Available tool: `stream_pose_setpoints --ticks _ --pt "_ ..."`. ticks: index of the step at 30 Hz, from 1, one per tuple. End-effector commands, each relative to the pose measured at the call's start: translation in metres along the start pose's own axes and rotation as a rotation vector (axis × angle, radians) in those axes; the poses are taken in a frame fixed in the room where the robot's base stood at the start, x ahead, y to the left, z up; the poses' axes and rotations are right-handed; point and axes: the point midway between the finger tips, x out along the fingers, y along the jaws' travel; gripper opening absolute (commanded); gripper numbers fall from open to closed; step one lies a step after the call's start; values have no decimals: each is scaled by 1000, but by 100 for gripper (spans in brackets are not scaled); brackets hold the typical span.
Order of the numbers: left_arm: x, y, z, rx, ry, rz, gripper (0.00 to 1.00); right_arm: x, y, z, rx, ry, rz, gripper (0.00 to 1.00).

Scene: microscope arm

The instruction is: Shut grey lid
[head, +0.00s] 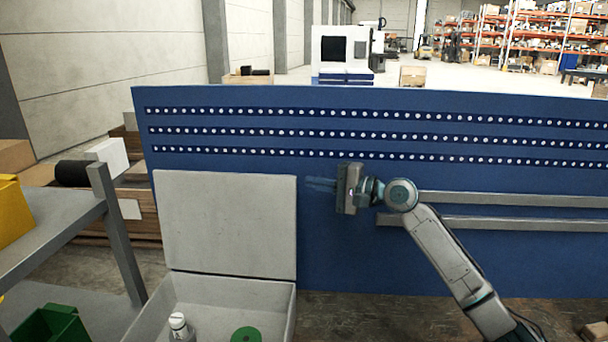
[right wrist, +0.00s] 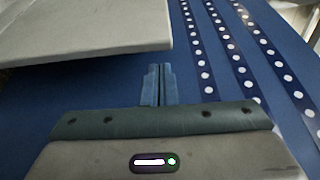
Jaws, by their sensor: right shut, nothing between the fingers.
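The grey lid (head: 226,225) stands open and upright at the back of a grey box (head: 285,315), in front of the blue panel. The lid also shows at the upper left of the right wrist view (right wrist: 85,28). A white bottle (head: 180,328) and a green round thing (head: 246,334) are inside the box. My right gripper (head: 320,184) is just right of the lid's upper right side, pointing left, with its fingers together and empty. Its fingertips (right wrist: 159,72) appear apart from the lid. My left gripper is not in view.
A blue perforated panel (head: 430,110) stands behind the box, with grey rails (head: 510,200) on its right part. A grey shelf (head: 60,235) with a yellow bin (head: 14,212) and a green bin (head: 52,325) is at the left. The brown tabletop (head: 370,318) right of the box is clear.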

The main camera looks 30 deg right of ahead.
Motion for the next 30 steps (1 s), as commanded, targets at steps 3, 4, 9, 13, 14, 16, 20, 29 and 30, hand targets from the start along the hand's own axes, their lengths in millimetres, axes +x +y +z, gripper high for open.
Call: stream_pose_setpoints --ticks 3,4,9,13,14,16,20,29,30 --pt "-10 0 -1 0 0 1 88 14 -4 1 4 -2 -3 0" --pt "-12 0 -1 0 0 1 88 17 -4 1 4 -2 -3 0" --pt "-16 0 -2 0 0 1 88 30 -2 1 2 -1 -1 0" --pt "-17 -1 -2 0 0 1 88 33 -1 0 0 -1 0 0" --pt "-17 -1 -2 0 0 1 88 34 0 0 0 -1 0 0" --pt "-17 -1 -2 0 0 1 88 34 0 0 0 -1 0 0" --pt "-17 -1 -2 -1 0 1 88 34 0 0 0 -1 1 0" --pt "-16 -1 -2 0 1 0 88 36 0 8 -21 -2 -8 0" --pt "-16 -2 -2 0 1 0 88 37 0 11 -32 -2 -11 0"
